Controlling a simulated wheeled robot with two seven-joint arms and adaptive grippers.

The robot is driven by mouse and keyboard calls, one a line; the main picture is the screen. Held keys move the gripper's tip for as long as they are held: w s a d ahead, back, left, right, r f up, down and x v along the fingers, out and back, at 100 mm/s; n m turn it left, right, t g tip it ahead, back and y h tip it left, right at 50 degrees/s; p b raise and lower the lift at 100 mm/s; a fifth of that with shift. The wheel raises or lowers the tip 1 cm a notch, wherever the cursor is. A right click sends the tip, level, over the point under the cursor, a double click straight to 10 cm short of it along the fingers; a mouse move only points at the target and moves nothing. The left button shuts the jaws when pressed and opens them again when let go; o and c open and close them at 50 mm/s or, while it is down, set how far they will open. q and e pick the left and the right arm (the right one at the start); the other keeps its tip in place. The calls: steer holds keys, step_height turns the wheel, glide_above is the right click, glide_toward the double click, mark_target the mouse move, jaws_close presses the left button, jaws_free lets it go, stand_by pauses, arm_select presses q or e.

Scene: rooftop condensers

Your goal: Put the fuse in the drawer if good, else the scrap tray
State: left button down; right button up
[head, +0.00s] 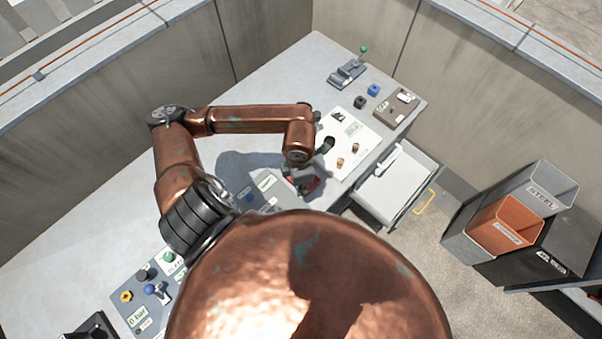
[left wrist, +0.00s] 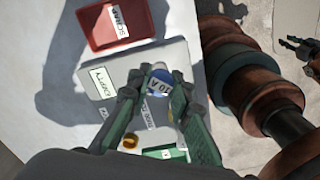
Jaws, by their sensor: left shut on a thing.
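My left gripper (left wrist: 156,84) is shut on the fuse (left wrist: 158,88), a small blue piece with a pale label that seems to read 10 A. The fuse is over or at a grey panel (left wrist: 82,68) with an EMPTY label; contact cannot be told. The red scrap tray (left wrist: 118,30) lies just beyond the panel, and its edge shows in the head view (head: 314,185). The white drawer (head: 392,182) stands open at the bench's right side. A dark claw at the right edge of the left wrist view looks like my right gripper (left wrist: 299,46); its jaws are unclear.
A white board (head: 350,150) with brass pieces and a lever unit (head: 347,73) stand on the bench (head: 310,70). A grey bin (head: 551,178) and an orange bin (head: 500,222) are at right.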

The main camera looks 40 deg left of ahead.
arm_select(q)
steer(key=w+a+f, duration=0.1)
steer(key=w+f, duration=0.1)
steer(key=w+a+f+p, duration=0.1)
steer(key=w+a+f, duration=0.1)
steer(key=w+f, duration=0.1)
steer(key=w+a+f, duration=0.2)
steer(key=shift+w+a+f+p, duration=0.15)
steer(key=shift+w+a+p, duration=0.05)
steer(key=shift+p, duration=0.15)
steer(key=shift+w+a+f, duration=0.2)
steer(key=shift+w+f, duration=0.1)
steer(key=shift+f, duration=0.2)
step_height(320, 180, down, 2)
steer(key=shift+s+f+p, duration=0.1)
steer(key=shift+p, duration=0.5)
steer(key=shift+f, duration=0.25)
steer(key=shift+f, duration=0.15)
